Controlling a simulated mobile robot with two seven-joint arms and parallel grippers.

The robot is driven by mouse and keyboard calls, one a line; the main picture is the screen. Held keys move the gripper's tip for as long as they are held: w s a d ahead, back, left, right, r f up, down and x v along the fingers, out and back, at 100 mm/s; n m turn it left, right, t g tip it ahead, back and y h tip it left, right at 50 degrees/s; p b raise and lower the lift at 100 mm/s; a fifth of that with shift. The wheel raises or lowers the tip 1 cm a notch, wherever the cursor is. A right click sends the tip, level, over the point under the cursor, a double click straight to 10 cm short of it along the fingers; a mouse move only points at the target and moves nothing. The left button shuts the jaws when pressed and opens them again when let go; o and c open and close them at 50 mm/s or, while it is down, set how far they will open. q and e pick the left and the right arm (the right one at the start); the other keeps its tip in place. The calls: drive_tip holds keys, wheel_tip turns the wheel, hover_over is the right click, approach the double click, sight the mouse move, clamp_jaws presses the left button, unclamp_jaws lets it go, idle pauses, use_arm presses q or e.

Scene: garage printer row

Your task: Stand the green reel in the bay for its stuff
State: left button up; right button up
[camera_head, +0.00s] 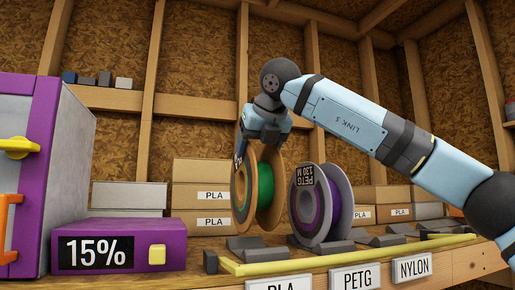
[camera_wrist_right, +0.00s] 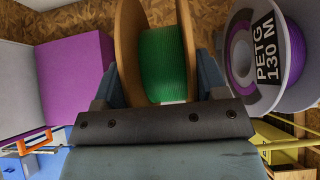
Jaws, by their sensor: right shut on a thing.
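The green reel (camera_head: 265,186), green filament between tan flanges, is upright in my right gripper (camera_head: 268,128), which is shut on its upper rim from above. It is over or at the cradle blocks (camera_head: 246,243) behind the PLA sign (camera_head: 281,285); I cannot tell whether it touches them. The reel's own label is turned edge-on and unreadable. In the right wrist view the green reel (camera_wrist_right: 163,62) sits between the two fingers (camera_wrist_right: 160,88). My left gripper is not in view.
A purple reel (camera_head: 331,203) labelled PETG 130 M stands close to the right, behind the PETG sign (camera_head: 355,277). Empty blocks (camera_head: 390,240) lie behind the NYLON sign (camera_head: 412,267). A yellow rail (camera_head: 340,256) runs along the front. A purple box (camera_head: 120,244) reading 15% stands left.

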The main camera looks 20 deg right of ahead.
sight(259, 163)
drive_tip(key=shift+f+b, duration=1.2)
drive_tip(key=shift+f, duration=0.1)
drive_tip(key=shift+f, duration=0.1)
idle(0.5)
drive_tip(key=shift+f+b, duration=0.75)
drive_tip(key=shift+b, duration=0.1)
drive_tip(key=o, duration=1.4)
drive_tip(key=shift+o, duration=0.5)
